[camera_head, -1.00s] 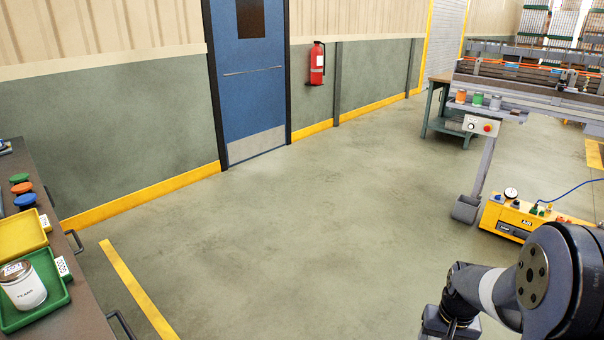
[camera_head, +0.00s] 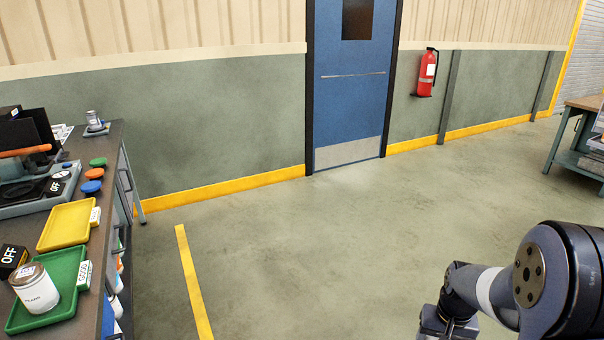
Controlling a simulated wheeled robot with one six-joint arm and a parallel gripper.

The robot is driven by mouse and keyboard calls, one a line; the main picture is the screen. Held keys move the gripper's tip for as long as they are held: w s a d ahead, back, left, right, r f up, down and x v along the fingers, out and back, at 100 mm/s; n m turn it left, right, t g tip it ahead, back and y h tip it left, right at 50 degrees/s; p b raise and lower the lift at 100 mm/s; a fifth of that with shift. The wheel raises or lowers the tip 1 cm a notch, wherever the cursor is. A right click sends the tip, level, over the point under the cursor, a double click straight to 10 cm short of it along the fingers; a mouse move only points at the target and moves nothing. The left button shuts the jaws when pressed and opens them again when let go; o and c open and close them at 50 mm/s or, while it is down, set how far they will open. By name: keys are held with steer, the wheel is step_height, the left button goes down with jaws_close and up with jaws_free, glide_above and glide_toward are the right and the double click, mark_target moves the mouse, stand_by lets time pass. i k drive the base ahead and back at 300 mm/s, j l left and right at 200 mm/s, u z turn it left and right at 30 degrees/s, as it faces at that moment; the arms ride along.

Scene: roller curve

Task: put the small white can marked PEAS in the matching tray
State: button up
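A white can (camera_head: 38,292) with a brownish lid stands upright in the green tray (camera_head: 70,318) on the bench at lower left. The dark lettering on its side is too small to read surely. A smaller pale can (camera_head: 94,119) stands on a small grey tray at the far end of the same bench; its marking cannot be read. Part of my arm shows at lower right, over the floor and well apart from the bench. My gripper's fingers are outside the picture.
The bench (camera_head: 108,190) also bears an empty yellow tray (camera_head: 68,226), green, orange and blue round knobs, and a dark device with an orange handle (camera_head: 25,151). Open floor (camera_head: 300,250) lies between bench and arm. A blue door (camera_head: 350,95) and fire extinguisher (camera_head: 427,72) are behind.

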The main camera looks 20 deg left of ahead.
mark_target(67, 235)
steer(key=i+j+u, duration=0.2)
steer(key=i+u, duration=1.55)
steer(key=i+l+u, duration=0.1)
steer(key=i+u, duration=0.25)
steer(key=i, duration=0.15)
steer(key=i+l+u, duration=0.2)
steer(key=i+u, duration=0.2)
